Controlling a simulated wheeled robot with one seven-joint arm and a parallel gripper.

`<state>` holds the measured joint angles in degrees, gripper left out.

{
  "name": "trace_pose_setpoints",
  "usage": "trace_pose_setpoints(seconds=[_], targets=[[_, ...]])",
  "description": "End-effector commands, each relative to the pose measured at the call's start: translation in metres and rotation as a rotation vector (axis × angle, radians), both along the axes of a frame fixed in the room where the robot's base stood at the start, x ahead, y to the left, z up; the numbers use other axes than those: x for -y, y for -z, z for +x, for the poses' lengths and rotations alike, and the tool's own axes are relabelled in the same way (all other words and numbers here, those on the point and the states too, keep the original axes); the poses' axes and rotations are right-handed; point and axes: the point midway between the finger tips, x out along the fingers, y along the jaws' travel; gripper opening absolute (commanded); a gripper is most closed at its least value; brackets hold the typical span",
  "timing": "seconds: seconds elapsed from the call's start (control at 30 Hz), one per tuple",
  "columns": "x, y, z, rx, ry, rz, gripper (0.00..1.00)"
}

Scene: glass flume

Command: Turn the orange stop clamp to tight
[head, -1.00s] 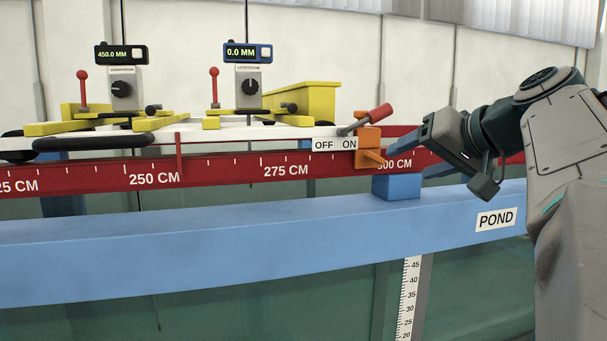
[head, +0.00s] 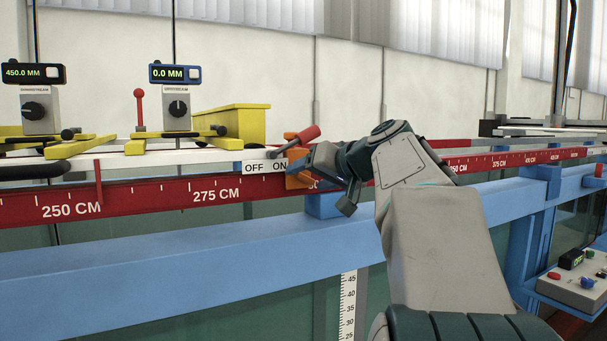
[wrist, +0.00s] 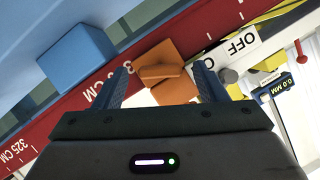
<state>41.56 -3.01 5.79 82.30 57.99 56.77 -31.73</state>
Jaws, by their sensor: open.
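In the wrist view the clamp (wrist: 172,88) shows as an orange block with a raised orange grip bar (wrist: 162,73). My gripper (wrist: 161,70) is open, with one finger on each side of the clamp and gaps on both sides. I cannot tell whether a finger touches it.
A red-handled lever (head: 298,140) stands close above the clamp, by the OFF/ON label (head: 265,167). A blue block (head: 322,205) sits just below, on the blue beam (head: 180,242). Yellow carriage parts (head: 235,123) are to the left. A control box (head: 580,282) is at lower right.

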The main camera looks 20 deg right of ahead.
Motion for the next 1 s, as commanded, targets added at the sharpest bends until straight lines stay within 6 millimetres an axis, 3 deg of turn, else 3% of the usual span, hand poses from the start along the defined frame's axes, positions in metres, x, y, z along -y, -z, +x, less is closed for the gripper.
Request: trace_pose_setpoints(seconds=[0.4,0.57,0.6,1.0], targets=[[-0.0025,0.0035,0.0089,0.0,0.0,-0.001,0.65],[-0.0024,0.0034,0.0088,0.0,0.0,0.0,0.24],[-0.0024,0.0034,0.0088,0.0,0.0,0.0,0.21],[-0.0022,0.0049,0.0091,-0.002,-0.002,0.063,0.21]])
